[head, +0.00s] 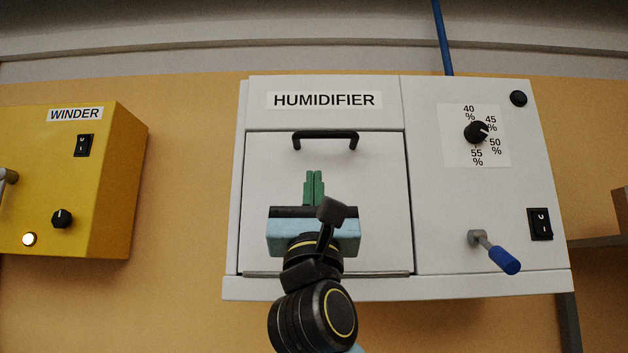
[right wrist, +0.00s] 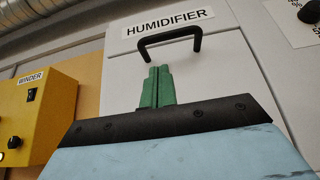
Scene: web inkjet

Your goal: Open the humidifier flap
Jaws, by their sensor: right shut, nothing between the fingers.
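The white humidifier (head: 320,92) is on the orange wall. Its square flap (head: 270,190) is shut, with a black bar handle (head: 325,134) near the flap's top edge. My right gripper (head: 314,174) is in front of the flap, below the handle, with its green fingers pointing up, shut and empty. In the right wrist view the green fingers (right wrist: 157,72) are together, with their tips just under the handle (right wrist: 170,38). I see no contact with the handle, but the depth gap is hard to judge. My left gripper is not in view.
The humidifier's right side has a percent dial (head: 476,132), a black button (head: 518,98), a rocker switch (head: 540,224) and a blue-gripped lever (head: 503,259) sticking out. A yellow winder box (head: 100,180) is at the left. Bare wall lies between the two.

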